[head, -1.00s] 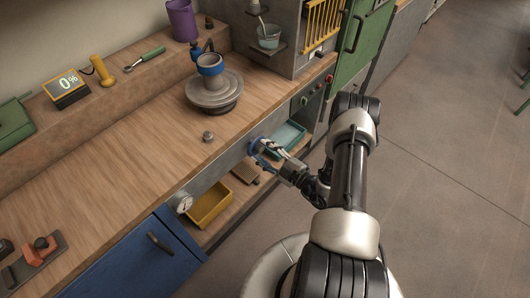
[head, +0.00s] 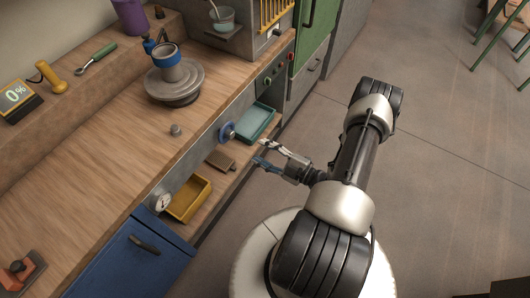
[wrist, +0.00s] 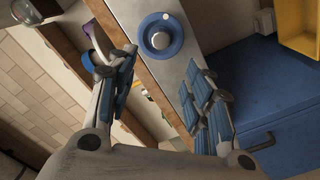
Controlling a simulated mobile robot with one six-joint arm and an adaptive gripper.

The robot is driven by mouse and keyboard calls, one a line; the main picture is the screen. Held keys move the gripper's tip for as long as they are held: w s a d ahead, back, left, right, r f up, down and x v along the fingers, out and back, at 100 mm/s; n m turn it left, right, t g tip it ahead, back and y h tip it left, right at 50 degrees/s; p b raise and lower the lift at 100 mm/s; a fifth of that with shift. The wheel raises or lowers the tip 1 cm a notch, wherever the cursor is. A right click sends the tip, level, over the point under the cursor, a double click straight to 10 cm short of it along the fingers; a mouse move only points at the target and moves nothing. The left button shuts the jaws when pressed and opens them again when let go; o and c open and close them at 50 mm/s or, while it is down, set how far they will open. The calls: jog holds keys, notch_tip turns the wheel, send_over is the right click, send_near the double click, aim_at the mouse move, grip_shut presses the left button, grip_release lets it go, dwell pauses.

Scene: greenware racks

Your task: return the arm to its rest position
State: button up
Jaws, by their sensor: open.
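My gripper (head: 268,157) is open and empty in the head view, out in front of the bench and clear of it. Its blue-padded fingers also show spread apart in the wrist view (wrist: 160,95). A blue round knob (head: 227,131) sits on the grey front panel of the bench, a short way to the left of the fingertips. In the wrist view the knob (wrist: 160,37) appears between and beyond the fingers, with a gap to them. My arm reaches from the lower right over the floor.
A yellow tray (head: 188,199) and a teal tray (head: 256,122) lie on the shelf below the bench top. A pottery wheel (head: 174,82) stands on the wooden bench. A blue cabinet (head: 135,262) is below left. The floor (head: 430,170) to the right is clear.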

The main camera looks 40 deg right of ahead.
jog(key=shift+s, duration=0.15)
dwell(0.4)
jog(key=s+a+r+n+g+y, duration=0.1)
jog(key=a+r+n+g+y, duration=0.2)
jog(key=a+r+n+g, duration=0.7)
jog(key=s+a+r+n+g+y, duration=0.1)
jog(key=a+r+n+g+y, duration=0.35)
jog(key=r+n, duration=1.1)
jog(key=s+a+r+n+t+h, duration=0.1)
jog(key=s+r+n+h, duration=0.4)
jog(key=n, duration=1.1)
jog(key=s+a+r+n+t+h, duration=0.1)
jog(key=s+r+n+h, duration=0.3)
jog(key=n, duration=1.3)
jog(key=s+a+h, duration=0.1)
jog(key=s+h, duration=0.2)
jog(key=h, duration=0.1)
jog(key=shift+s+a+r+h, duration=0.15)
jog(key=shift+r+h, duration=0.2)
jog(key=shift+r, duration=0.05)
